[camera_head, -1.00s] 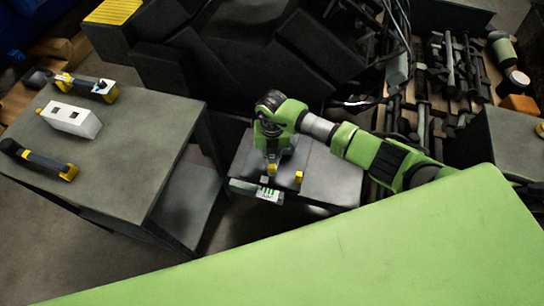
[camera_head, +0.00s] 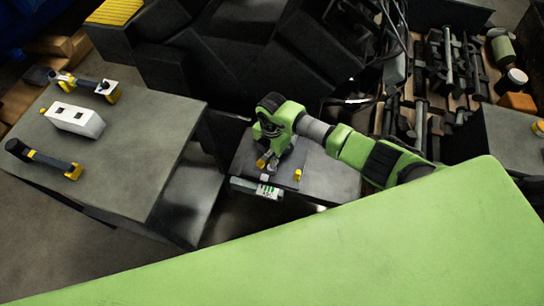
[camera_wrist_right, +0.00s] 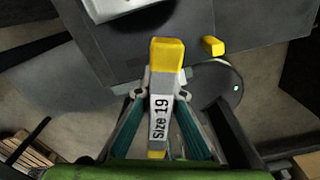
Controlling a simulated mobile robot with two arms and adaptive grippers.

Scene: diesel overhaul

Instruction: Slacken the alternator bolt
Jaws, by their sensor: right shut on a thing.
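My right gripper (camera_head: 267,160) is over a small dark table (camera_head: 330,180) in the head view. The tool's yellow end points away from the wrist, over a dark surface. A small separate yellow piece (camera_wrist_right: 213,46) is right of the tool, apart from it, and also shows in the head view (camera_head: 298,174). I cannot make out the alternator bolt for certain. My left gripper is in neither view.
A grey table (camera_head: 130,150) at left holds a white block (camera_head: 75,119) with dark holes and two yellow-and-black tools (camera_head: 90,87) (camera_head: 45,160). A labelled box (camera_head: 257,189) is at the small table's front edge. Dark machinery (camera_head: 230,60) stands behind; a light green surface (camera_head: 330,250) fills the front.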

